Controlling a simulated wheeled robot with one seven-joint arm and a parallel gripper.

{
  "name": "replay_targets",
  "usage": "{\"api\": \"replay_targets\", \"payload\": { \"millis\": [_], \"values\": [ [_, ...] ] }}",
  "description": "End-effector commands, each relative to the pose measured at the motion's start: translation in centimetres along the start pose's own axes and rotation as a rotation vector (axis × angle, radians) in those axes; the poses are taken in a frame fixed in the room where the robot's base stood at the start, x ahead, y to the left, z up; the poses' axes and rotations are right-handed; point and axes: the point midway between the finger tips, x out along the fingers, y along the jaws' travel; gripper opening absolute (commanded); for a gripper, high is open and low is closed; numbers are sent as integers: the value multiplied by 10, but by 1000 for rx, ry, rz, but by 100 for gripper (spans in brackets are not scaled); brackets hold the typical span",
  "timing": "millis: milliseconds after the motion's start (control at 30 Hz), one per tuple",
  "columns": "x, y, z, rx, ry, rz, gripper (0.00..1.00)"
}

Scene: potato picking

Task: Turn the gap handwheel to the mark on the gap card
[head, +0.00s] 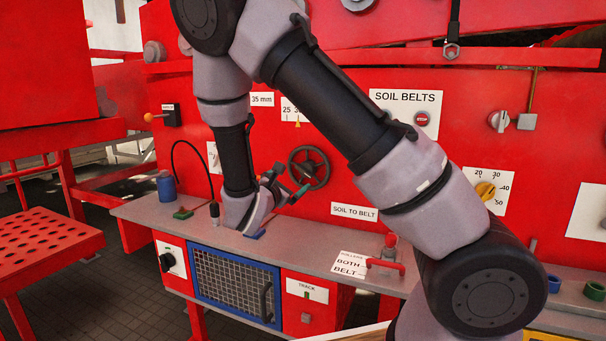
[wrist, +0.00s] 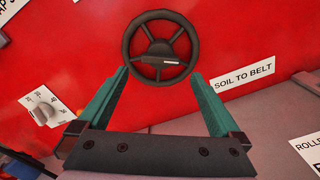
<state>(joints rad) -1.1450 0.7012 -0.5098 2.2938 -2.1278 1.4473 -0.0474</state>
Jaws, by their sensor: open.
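The dark, spoked handwheel (head: 308,168) is mounted on the red panel, and it also shows at the top centre of the wrist view (wrist: 160,47). My gripper (head: 289,181) is open and empty just in front of the wheel's lower left. In the wrist view its green fingers (wrist: 158,76) stand on either side of the wheel's lower part; I cannot tell if they touch it. A white card reading "35 mm" (head: 262,99) is up and left of the wheel. Beside it, a scale card (head: 291,110) shows 25 and part of another number, partly hidden by my arm.
A "SOIL TO BELT" label (head: 354,212) is right of and below the wheel. A grey ledge (head: 310,252) runs below, with a blue jar (head: 166,186) and a red-handled valve (head: 388,257).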

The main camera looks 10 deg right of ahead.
Motion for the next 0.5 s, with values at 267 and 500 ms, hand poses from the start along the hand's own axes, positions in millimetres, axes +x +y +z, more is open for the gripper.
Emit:
{"api": "replay_targets", "payload": {
  "millis": [267, 500],
  "values": [
    [51, -1, 0, -1, -1, -3, 100],
    [69, 0, 0, 1, 0, -1, 100]
  ]
}}
